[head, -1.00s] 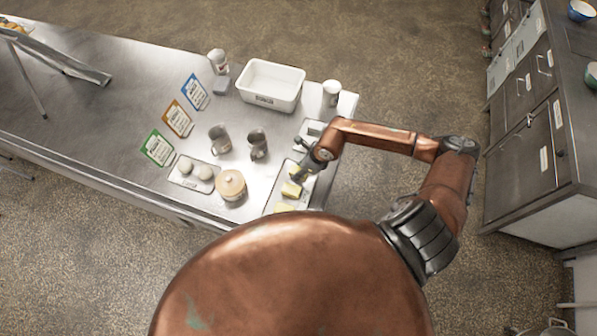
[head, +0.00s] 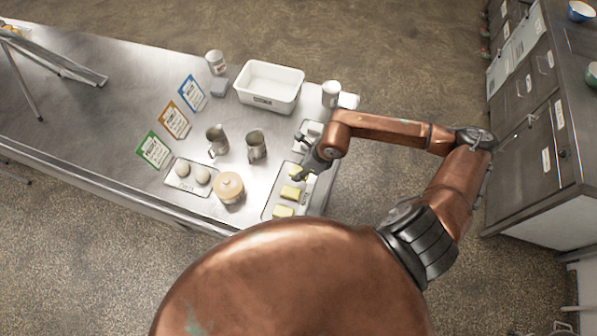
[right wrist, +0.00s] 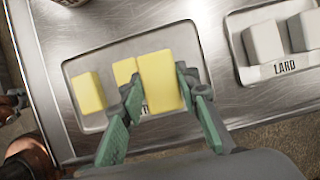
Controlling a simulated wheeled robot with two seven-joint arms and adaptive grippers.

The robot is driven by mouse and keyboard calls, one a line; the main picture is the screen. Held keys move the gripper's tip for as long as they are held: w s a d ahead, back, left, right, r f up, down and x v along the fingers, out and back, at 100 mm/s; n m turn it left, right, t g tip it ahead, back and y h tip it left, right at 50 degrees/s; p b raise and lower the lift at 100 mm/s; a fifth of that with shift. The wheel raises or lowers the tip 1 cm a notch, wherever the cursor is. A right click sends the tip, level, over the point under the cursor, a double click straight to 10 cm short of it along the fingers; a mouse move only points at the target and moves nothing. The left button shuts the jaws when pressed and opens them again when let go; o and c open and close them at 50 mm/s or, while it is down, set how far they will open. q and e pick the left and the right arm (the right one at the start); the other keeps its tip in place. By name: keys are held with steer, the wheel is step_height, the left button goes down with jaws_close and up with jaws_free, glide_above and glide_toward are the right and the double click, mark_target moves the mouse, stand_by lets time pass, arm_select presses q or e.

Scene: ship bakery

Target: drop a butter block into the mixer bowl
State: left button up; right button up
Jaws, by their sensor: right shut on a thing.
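My right gripper (right wrist: 156,92) is shut on a yellow butter block (right wrist: 159,78), which looks larger than the others and seems raised above the tray. Two more butter blocks lie on the metal butter tray (right wrist: 72,68): one at the left (right wrist: 88,92) and one partly hidden beside the held block (right wrist: 124,71). In the head view my right gripper (head: 304,167) is over the far end of the tray (head: 268,210), near the counter's right end. The mixer bowl cannot be made out. My left gripper is not in view.
A lard tray (right wrist: 234,24) sits beside the butter tray. A lidded pot (head: 229,187), an egg tray (head: 180,182), two metal jugs (head: 217,138) and a white bin (head: 269,86) stand on the counter. Drawers (head: 530,130) are across the floor at right.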

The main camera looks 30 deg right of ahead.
steer(key=s+a+r+b, duration=0.3)
steer(key=s+r, duration=0.3)
steer(key=s, duration=0.4)
steer(key=shift+s+a+r, duration=0.3)
steer(key=shift+a, duration=0.05)
